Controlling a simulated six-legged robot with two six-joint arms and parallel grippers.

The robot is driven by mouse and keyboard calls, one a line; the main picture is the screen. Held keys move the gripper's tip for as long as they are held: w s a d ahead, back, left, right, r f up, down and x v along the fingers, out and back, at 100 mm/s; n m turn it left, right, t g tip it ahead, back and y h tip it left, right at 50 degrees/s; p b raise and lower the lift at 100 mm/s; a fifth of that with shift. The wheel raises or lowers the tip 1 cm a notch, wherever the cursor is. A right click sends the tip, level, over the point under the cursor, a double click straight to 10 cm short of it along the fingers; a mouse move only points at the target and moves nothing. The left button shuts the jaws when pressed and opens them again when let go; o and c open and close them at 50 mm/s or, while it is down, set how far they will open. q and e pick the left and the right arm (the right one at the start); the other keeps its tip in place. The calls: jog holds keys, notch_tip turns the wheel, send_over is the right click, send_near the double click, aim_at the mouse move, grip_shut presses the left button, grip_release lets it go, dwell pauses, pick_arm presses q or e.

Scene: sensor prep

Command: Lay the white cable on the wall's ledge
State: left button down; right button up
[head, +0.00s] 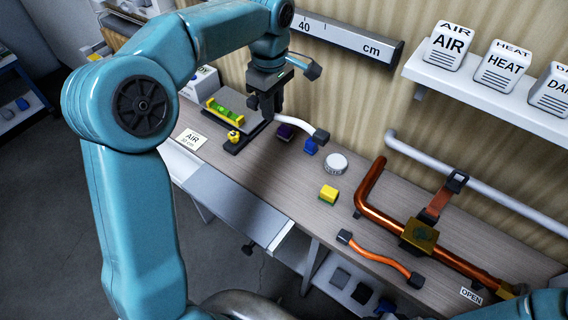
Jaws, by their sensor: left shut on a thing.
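The white cable (295,122) shows as a short curved white piece with a dark end plug at its right end, above the workbench. My left gripper (266,104) is shut on it near its left part; the jaws hide the rest of the cable. My right gripper is out of view; only a bit of my right arm shows at the bottom right.
A white shelf (470,82) with labelled blocks and a white pipe (480,185) are at right.

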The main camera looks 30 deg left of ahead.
pick_arm(q)
send_over(273, 164)
notch_tip(273, 164, down, 14)
jog(key=shift+w+r, duration=0.1)
jog(key=shift+r, duration=0.1)
notch_tip(273, 164, down, 4)
jog(key=shift+r, duration=0.15)
jog(key=shift+f, duration=0.35)
jog(key=shift+f, duration=0.1)
jog(key=c, duration=1)
grip_release()
